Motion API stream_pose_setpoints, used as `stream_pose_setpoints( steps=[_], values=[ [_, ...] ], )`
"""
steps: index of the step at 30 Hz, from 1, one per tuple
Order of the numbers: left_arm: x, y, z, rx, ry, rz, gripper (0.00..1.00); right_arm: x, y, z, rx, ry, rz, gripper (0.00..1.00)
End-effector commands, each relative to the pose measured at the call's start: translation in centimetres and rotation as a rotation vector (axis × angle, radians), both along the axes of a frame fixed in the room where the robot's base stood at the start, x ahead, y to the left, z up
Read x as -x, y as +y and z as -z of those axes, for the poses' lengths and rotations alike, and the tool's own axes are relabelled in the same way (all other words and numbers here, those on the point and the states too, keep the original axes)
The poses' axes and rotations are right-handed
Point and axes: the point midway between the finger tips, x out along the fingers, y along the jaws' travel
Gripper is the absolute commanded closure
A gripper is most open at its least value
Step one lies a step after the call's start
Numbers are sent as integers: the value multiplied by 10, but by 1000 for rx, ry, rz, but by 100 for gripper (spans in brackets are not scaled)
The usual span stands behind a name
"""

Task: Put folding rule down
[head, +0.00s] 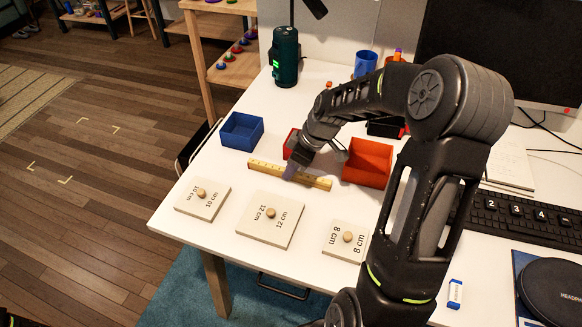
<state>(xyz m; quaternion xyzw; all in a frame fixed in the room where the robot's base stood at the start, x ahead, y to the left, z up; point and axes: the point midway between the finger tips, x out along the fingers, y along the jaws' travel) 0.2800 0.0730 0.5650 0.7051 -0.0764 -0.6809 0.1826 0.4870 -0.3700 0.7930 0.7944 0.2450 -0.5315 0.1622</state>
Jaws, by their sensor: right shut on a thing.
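The folding rule (264,169) is a long yellow bar with dark markings in the head view. It lies level across the middle of the white desk, behind the wooden plates. My right gripper (292,172) points down on it and is shut on it a little right of its middle. The rule is on the desk top or just above it; I cannot tell which. My arm hides part of the area behind it. My left gripper is not in view.
Wooden plates marked 10 cm (212,205), 12 cm (281,229) and 8 cm (337,247) lie in front of the rule. A blue box (241,131) and a red box (366,164) stand behind it. A keyboard (530,216) and monitor (510,45) are on the right.

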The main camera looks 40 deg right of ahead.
Motion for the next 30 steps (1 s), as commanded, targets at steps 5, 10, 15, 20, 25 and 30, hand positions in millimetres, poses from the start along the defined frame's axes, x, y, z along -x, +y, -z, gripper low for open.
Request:
stream_pose_setpoints(
  steps=[5, 10, 15, 20, 25, 30],
  values=[
    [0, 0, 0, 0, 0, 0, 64, 0, 0, -1, 1, -2, -1, 100],
    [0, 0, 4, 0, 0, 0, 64, 0, 0, 2, 1, -1, -1, 83],
    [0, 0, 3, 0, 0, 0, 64, 0, 0, 2, 1, -1, -1, 69],
    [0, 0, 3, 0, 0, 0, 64, 0, 0, 2, 1, -1, -1, 63],
    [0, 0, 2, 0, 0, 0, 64, 0, 0, 1, 1, -1, -1, 63],
    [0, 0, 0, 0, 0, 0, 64, 1, -2, -6, 2, -3, 0, 63]
  ],
)
